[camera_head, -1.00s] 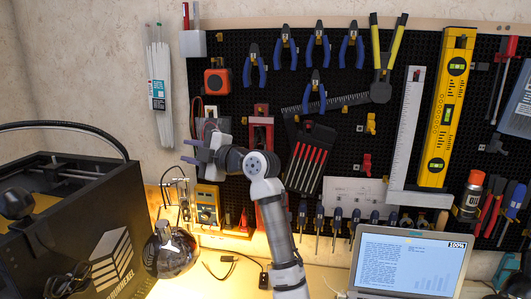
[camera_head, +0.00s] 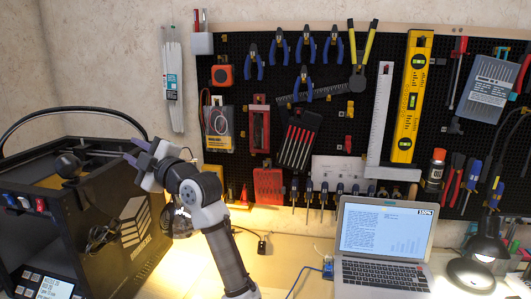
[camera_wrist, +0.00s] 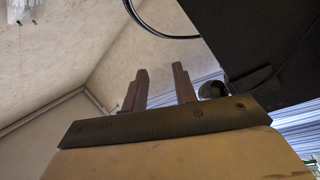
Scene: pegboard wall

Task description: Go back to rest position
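My gripper (camera_head: 137,152) is raised at the left of the head view, in front of the wall and above the black box-shaped machine. My arm reaches up to it from the bottom of the picture. In the wrist view my gripper (camera_wrist: 162,82) shows two dark fingers standing apart, with only wall between them. It is open and holds nothing. It is clear of the pegboard (camera_head: 330,135).
The black machine (camera_head: 130,225) stands close below my gripper, a black cable arching behind it. Tools fill the pegboard. An open laptop (camera_head: 385,235) and a lit lamp (camera_head: 485,255) are on the desk at the right.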

